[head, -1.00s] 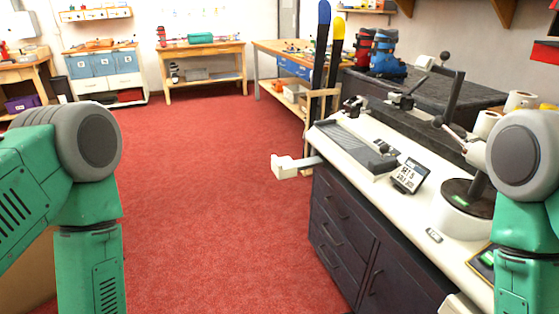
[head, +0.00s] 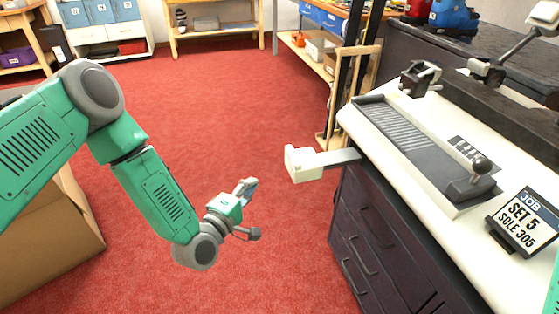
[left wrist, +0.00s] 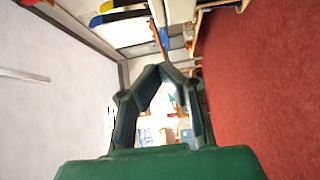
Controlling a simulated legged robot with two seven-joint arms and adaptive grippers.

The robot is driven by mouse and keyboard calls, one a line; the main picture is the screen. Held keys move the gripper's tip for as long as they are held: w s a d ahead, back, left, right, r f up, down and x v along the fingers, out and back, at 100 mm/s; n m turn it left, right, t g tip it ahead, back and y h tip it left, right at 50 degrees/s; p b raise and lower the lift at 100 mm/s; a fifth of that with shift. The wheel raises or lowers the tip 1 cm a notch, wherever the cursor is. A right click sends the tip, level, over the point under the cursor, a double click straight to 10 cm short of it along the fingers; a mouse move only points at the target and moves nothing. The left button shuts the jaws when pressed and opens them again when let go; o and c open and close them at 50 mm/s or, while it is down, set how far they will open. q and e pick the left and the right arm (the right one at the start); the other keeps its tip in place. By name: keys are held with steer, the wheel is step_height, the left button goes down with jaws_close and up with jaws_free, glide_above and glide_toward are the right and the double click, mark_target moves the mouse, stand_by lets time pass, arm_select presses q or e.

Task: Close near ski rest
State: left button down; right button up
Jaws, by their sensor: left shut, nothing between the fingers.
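The near ski rest (head: 305,163), a cream block on a grey bar, sticks out to the left from the bench edge over the floor in the head view. My left gripper (head: 252,210) is shut and empty, lower and to the left of the rest, with a clear gap between them. In the left wrist view its dark fingers (left wrist: 164,68) close into an arch with nothing held. I cannot make out the rest in that view. My right gripper is out of view.
The white-topped bench (head: 390,160) with dark drawers (head: 375,240) stands at the right. It carries a grey slide fixture (head: 425,145) and a sign (head: 525,222). A wooden ski rack (head: 350,100) stands behind the rest. A cardboard box (head: 50,240) is at the left. Red floor is open between.

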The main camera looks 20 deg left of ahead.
arm_select(q)
steer(key=b, duration=0.2)
glide_toward(289, 155)
steer(key=w+a, duration=0.2)
steer(key=w, duration=0.3)
steer(key=shift+w+d+f+b, duration=0.1)
steer(key=shift+w+d+b, duration=0.15)
steer(key=shift+w+d, duration=0.25)
steer(key=shift+w+d+f+b, duration=0.1)
steer(key=shift+w+d+b, duration=0.15)
steer(key=shift+d, duration=0.4)
steer(key=shift+w+d+r, duration=0.1)
steer(key=shift+w+d, duration=0.15)
steer(key=shift+d, duration=0.25)
steer(key=shift+a, duration=0.1)
steer(key=shift+w, duration=0.1)
